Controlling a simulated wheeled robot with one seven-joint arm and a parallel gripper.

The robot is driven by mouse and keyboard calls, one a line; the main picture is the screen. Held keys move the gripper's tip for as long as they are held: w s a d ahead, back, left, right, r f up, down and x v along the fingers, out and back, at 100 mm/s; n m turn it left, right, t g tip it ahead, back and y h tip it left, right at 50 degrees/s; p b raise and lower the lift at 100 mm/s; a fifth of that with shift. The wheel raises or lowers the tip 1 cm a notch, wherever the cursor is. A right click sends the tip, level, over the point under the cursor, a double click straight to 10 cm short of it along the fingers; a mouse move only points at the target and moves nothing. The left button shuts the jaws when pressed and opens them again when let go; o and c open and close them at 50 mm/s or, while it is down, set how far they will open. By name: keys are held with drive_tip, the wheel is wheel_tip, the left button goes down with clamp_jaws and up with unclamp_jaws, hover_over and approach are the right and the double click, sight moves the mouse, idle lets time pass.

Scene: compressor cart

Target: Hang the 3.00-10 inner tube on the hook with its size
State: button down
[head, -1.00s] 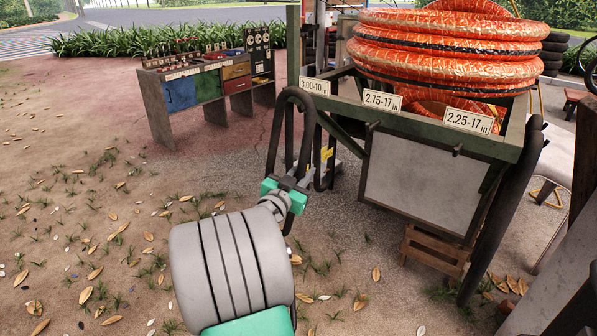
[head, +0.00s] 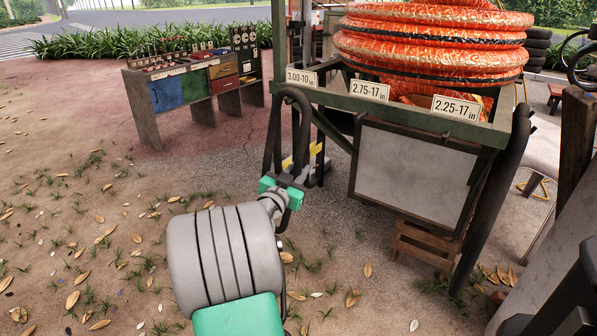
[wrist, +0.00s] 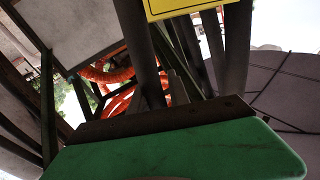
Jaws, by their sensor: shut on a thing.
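The black inner tube (head: 305,125) is a narrow upright loop in the head view. My gripper (head: 284,190) is shut on its lower end. The tube's top overlaps the cart's left front corner, just below the 3.00-10 sign (head: 300,77). The hook under that sign is hidden by the tube, and I cannot tell whether the tube touches it. The 2.75-17 sign (head: 370,89) and the 2.25-17 sign (head: 456,107) are further right on the green rail. In the wrist view a dark tube length (wrist: 139,45) rises from my green gripper.
The cart's grey panel (head: 415,175) stands right of my gripper. Another black tube (head: 495,200) hangs at the cart's right end. Orange wrapped tyres (head: 430,45) are stacked on top. A tool bench (head: 195,85) stands behind left. The leaf-strewn ground at left is open.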

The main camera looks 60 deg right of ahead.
drive_tip(key=shift+r, duration=0.1)
idle(0.3)
drive_tip(key=c, duration=1.1)
unclamp_jaws()
drive_tip(key=shift+c, duration=0.2)
drive_tip(key=shift+a, duration=0.15)
